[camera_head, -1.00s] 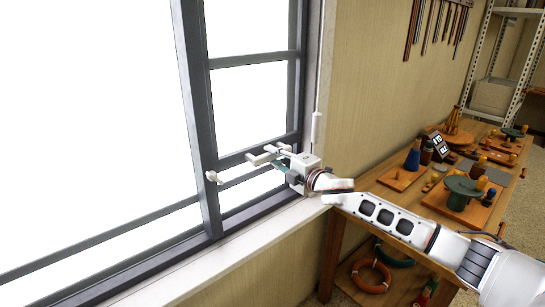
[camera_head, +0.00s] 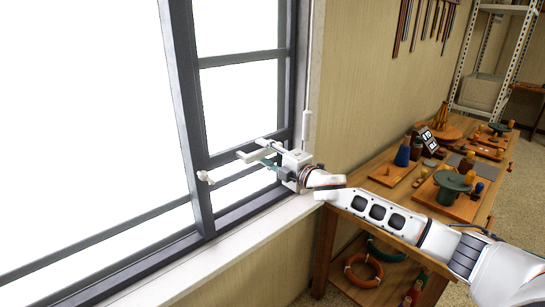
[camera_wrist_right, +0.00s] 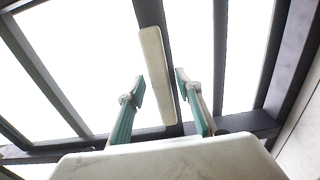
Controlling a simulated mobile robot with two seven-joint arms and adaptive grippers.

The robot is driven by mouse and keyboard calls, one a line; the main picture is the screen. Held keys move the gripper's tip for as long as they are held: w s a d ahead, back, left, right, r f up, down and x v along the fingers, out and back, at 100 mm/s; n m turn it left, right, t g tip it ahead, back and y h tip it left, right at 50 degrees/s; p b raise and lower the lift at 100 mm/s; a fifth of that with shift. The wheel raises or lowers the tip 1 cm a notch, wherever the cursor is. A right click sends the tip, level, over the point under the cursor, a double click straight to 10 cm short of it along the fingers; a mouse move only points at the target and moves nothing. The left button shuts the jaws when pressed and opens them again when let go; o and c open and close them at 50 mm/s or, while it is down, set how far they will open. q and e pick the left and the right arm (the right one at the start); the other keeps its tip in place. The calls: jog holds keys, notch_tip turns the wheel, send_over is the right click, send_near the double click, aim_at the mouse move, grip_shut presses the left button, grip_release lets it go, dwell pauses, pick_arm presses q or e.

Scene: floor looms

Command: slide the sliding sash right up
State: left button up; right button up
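The right sliding sash (camera_head: 243,59) is a dark grey framed pane in the right part of the window, with a cross rail above my gripper. My right gripper (camera_head: 268,156) is in front of its lower part, and its arm comes in from the right. A pale bar (camera_head: 255,155) lies at its fingers. In the right wrist view, the two green fingers (camera_wrist_right: 159,88) stand apart, with the pale bar (camera_wrist_right: 157,80) showing between them and a gap at each side. I cannot tell whether the bar is fully inside the grasp. My left gripper is not in view.
A pale knob (camera_head: 205,177) sticks out at the dark upright left of my gripper. A white sill (camera_head: 250,232) runs below the window. A wooden workbench (camera_head: 385,186) with several coloured parts stands at right, under my right arm. A metal shelf (camera_head: 497,60) stands behind.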

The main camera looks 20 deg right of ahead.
jog(key=v, duration=1.1)
jog(key=shift+s+d, duration=0.15)
jog(key=shift+s, duration=0.2)
jog(key=shift+r, duration=0.1)
jog(key=s+a+f+m+g, duration=0.1)
jog(key=s+a+f+m, duration=0.25)
jog(key=f, duration=0.45)
jog(key=s+a+f+m+g+h, duration=0.1)
jog(key=s+a+f+m, duration=0.1)
jog(key=s+f, duration=0.4)
jog(key=s+a+f+m+g, duration=0.1)
jog(key=s+a+f+m, duration=0.2)
jog(key=f, duration=0.6)
jog(key=s+a+f+m+g+h, duration=0.2)
jog(key=s+f+m, duration=0.7)
jog(key=s+f, duration=0.6)
jog(key=s+a+g, duration=0.1)
jog(key=s, duration=0.3)
jog(key=shift+f, duration=0.4)
jog(key=shift+s, duration=0.1)
